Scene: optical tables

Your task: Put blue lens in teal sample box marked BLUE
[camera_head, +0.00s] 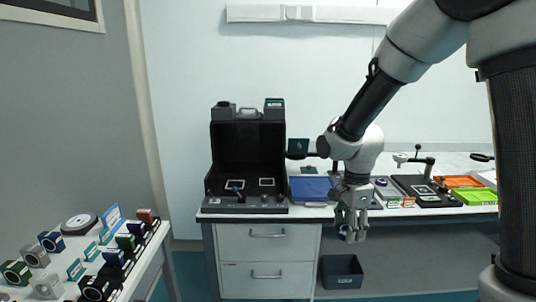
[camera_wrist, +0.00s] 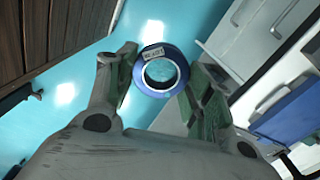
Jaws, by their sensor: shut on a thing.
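My gripper (camera_head: 352,222) hangs in front of the table's front edge, fingers pointing down. It is shut on the blue lens (camera_head: 347,236), a blue ring around clear glass. In the wrist view the lens (camera_wrist: 140,78) sits between the two fingertips, with a small pale label on its rim that I cannot read surely. A dark teal box (camera_head: 341,273) stands low under the table, below and apart from my gripper. It bears a small label too small to read, so I cannot tell whether it is marked BLUE.
The back table (camera_head: 225,213) carries an open black case (camera_head: 247,150), a blue tray (camera_head: 311,184), and orange (camera_head: 465,182) and green (camera_head: 475,196) trays at right. A drawer cabinet (camera_head: 267,262) stands beneath. A left table holds several mounted optics (camera_head: 100,286). The floor between is clear.

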